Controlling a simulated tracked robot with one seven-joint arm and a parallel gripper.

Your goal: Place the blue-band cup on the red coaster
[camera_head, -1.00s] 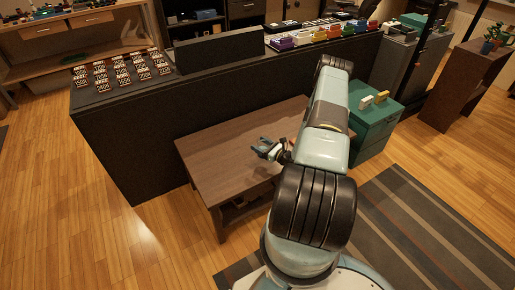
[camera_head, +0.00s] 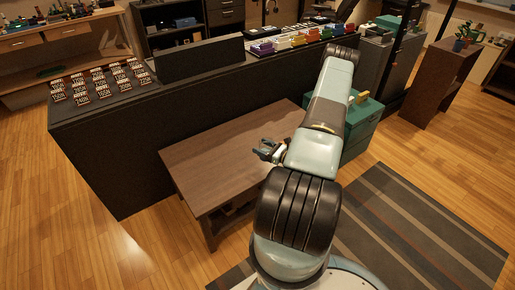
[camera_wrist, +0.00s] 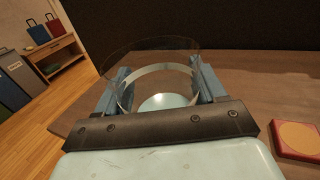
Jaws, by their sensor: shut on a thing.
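A clear glass cup (camera_wrist: 152,58) with a pale band stands between my gripper's fingers in the wrist view. My gripper (camera_wrist: 160,88) is shut on it, one blue-grey finger on each side. The band looks whitish-blue in this light. The red coaster (camera_wrist: 299,138), with an orange round centre, lies on the brown table (camera_wrist: 235,88) to the right of the gripper and apart from the cup. In the head view my gripper (camera_head: 267,150) is over the table's right part. The cup cannot be made out there, and my arm hides the coaster.
A long black counter (camera_head: 120,165) runs behind the table, with price signs and coloured items on top. A green cabinet (camera_head: 358,130) stands to the right of the table. The table's left part (camera_head: 205,160) is clear. A striped rug (camera_head: 400,230) lies in front.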

